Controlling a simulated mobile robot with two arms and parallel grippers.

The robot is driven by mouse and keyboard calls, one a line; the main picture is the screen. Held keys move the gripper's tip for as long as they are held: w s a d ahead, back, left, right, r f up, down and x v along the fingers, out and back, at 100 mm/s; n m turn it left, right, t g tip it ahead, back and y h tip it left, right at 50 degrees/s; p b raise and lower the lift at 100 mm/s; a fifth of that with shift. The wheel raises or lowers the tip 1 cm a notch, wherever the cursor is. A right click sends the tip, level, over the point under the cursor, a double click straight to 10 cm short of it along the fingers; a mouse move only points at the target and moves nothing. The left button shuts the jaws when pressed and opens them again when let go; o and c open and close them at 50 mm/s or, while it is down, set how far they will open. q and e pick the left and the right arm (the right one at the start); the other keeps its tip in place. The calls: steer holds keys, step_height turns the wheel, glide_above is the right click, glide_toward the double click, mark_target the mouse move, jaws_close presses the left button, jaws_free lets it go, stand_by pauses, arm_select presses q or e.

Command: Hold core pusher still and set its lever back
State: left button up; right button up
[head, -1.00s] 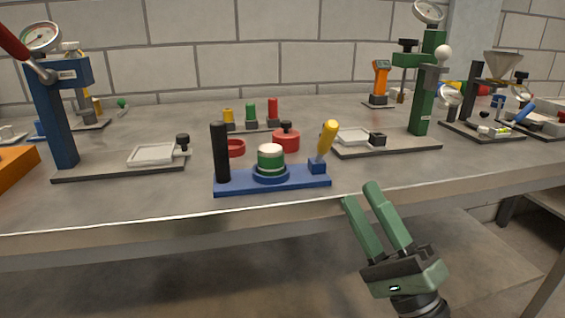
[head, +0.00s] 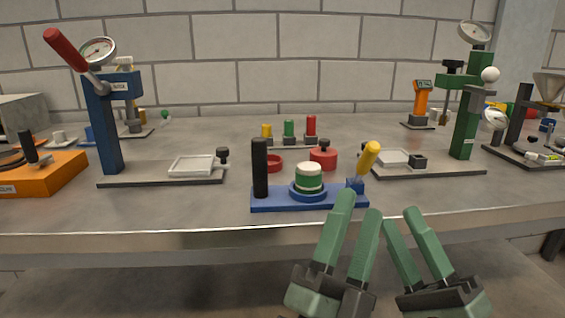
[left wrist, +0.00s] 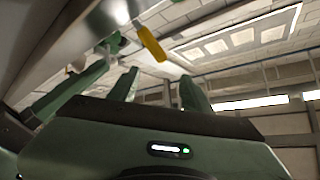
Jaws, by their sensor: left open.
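The core pusher has a blue base (head: 285,203) near the table's front edge. It carries a black post (head: 260,168) at its left, a green and white core (head: 308,178) in a blue ring, and a yellow lever (head: 369,155) at its right, its top leaning right. The lever also shows in the left wrist view (left wrist: 152,43). My left gripper (head: 359,203) is open and empty in front of the base's right end; one finger hides part of the base. My right gripper (head: 401,215) is open and empty just right of it. Neither visibly touches the pusher.
A blue press (head: 107,130) with a red handle stands left, and a green press (head: 465,125) right. Red rings (head: 323,158) and a rack of coloured pegs (head: 289,132) are behind the pusher. An orange box (head: 45,175) sits far left. Table front between is clear.

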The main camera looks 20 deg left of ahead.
mark_target(265, 157)
arm_select(q)
steer(key=w+a+r+n+g+y, duration=0.1)
steer(key=a+r+n+g+y, duration=0.55)
steer(key=n+y, duration=0.5)
steer(key=w+a+r+n+g+y, duration=0.1)
steer(key=a+r+n+g+y, duration=0.6)
steer(key=n, duration=0.7)
steer(key=f+g, duration=0.2)
steer(key=f, duration=0.1)
steer(key=w+f+n+g+y, duration=0.1)
steer(key=f+g, duration=0.1)
steer(key=f, duration=0.1)
steer(key=w+d+f+n+g, duration=0.1)
steer(key=f+g, duration=0.2)
steer(key=shift+w+y, duration=0.25)
steer(key=shift+w+a+f, duration=0.1)
steer(key=shift+a+f, duration=0.05)
steer(key=shift+a, duration=0.15)
steer(key=shift+x, duration=3.55)
jaws_close()
